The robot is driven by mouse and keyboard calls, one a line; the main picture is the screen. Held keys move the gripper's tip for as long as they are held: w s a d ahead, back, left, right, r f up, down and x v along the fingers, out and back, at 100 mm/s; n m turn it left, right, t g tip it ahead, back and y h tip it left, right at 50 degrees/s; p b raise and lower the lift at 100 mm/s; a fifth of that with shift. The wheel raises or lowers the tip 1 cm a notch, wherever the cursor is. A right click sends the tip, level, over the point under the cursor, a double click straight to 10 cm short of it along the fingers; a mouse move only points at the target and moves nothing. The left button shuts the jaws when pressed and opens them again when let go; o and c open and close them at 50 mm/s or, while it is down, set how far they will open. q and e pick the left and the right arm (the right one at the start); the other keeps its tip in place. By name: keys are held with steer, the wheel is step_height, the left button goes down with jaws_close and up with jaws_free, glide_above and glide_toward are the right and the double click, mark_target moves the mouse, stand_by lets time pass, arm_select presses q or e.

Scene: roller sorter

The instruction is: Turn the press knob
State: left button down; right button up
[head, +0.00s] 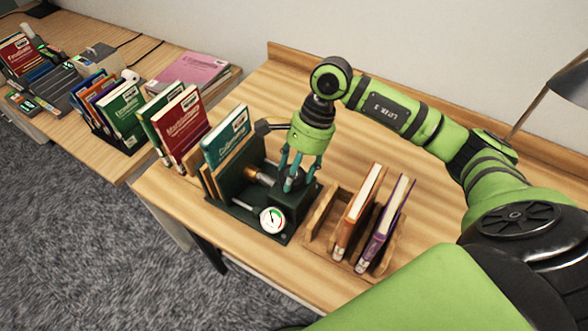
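The press is a dark green device (259,218) on the wooden table, with a raised block at its right. A round white gauge (273,220) faces the front, and a short brass-coloured part (254,174) shows at its left, behind a silver rod. I cannot tell for sure which part is the knob. My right gripper (299,184) points down over the raised block. Its teal fingers stand apart, with their tips at or close to the block's top. Whether they hold anything between them is hidden. My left gripper is not in view.
Books (224,138) stand upright directly behind and left of the press. A wooden rack (322,232) with an orange book (358,205) and a purple book (384,225) stands close at its right. A lamp (568,85) is at far right. Bare tabletop lies behind the gripper.

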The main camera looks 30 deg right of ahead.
steer(key=shift+a, duration=0.1)
steer(key=shift+c, duration=0.2)
steer(key=shift+f+m+b, duration=0.15)
steer(key=shift+m+b, duration=0.25)
steer(key=shift+b, duration=0.5)
steer(key=m+t+b, duration=0.1)
steer(key=m+b, duration=0.1)
steer(key=b, duration=0.1)
steer(key=shift+m+t+b, duration=0.3)
steer(key=shift+m, duration=0.1)
steer(key=shift+s+m+t+b, duration=0.1)
steer(key=shift+m+t+b, duration=0.3)
steer(key=shift+m+b, duration=0.8)
steer(key=shift+r+m, duration=0.25)
steer(key=shift+m, duration=0.15)
steer(key=shift+b, duration=0.3)
steer(key=shift+r, duration=0.1)
steer(key=o, duration=1.1)
steer(key=shift+o, duration=0.3)
steer(key=shift+a, duration=0.15)
